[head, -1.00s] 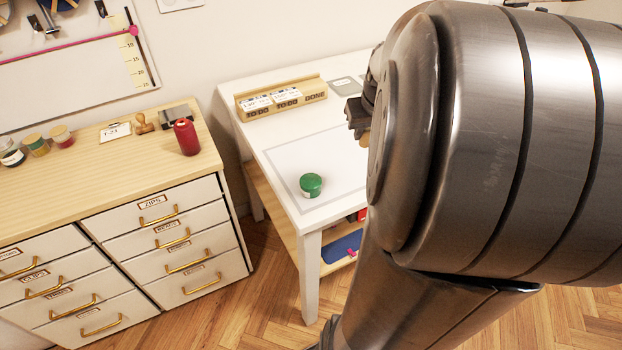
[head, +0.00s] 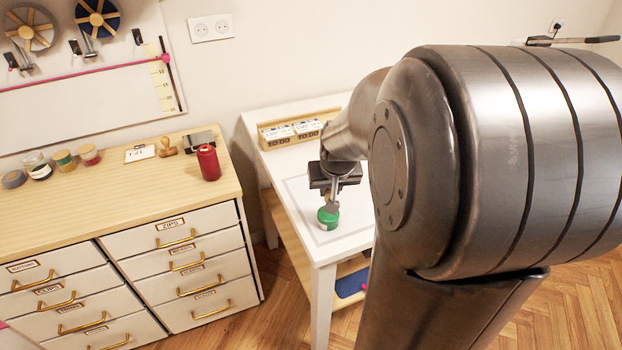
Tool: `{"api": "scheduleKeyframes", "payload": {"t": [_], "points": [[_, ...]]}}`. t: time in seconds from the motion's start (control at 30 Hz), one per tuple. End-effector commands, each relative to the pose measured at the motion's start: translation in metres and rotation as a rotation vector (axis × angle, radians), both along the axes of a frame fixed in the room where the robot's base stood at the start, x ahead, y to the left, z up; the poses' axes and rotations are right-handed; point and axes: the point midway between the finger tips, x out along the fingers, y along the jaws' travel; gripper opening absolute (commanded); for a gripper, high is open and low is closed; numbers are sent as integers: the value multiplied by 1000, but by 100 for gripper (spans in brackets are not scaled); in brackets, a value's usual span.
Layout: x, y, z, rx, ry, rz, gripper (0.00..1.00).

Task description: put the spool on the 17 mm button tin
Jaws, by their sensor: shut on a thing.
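My gripper (head: 332,207) points down over the white table in the head view. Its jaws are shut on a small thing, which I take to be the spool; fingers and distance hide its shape. Directly below the fingertips stands a small round green tin (head: 327,221) with a pale label, upright on the table; I take it for the 17 mm button tin, but the label is too small to read. The fingertips overlap the tin's top edge in the picture. I cannot tell whether the held thing touches the tin.
A wooden holder with cards (head: 291,130) stands at the back of the white table (head: 352,242). The drawer cabinet (head: 120,208) at left carries a red cylinder (head: 209,163), a stamp (head: 167,147) and several small jars. My arm hides the table's right side.

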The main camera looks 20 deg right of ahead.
Motion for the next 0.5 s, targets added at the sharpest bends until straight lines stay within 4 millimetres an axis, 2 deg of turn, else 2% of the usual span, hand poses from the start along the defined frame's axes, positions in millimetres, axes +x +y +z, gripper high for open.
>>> {"api": "scheduleKeyframes", "payload": {"t": [0.3,0.5], "points": [[1,2,-38,1,4,0,0],[1,1,-41,0,0,0,0]]}}
